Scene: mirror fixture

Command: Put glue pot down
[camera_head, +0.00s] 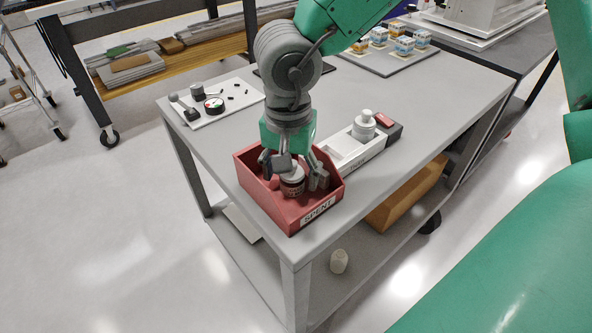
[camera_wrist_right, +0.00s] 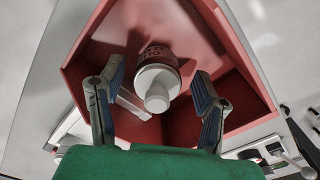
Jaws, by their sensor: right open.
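A glue pot (camera_head: 292,184) with a dark red label and pale top is inside the red bin (camera_head: 262,204) marked SPENT, at the table's near corner. My right gripper (camera_head: 295,175) reaches down into the bin with its fingers on either side of the pot. In the right wrist view the gripper (camera_wrist_right: 157,84) is open, with gaps between the pot (camera_wrist_right: 157,76) and both fingers. The pot's white cap points toward that camera. The bin's walls (camera_wrist_right: 230,55) surround it. The pot's base is hidden. My left gripper is not in view.
A white tray (camera_head: 336,152) with another white pot (camera_head: 363,125) and a dark red-topped block (camera_head: 388,127) stands behind the bin. A white board (camera_head: 233,112) with small parts lies back left. Small boxes (camera_head: 403,46) stand at the back. A pale container (camera_head: 339,261) sits on the lower shelf.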

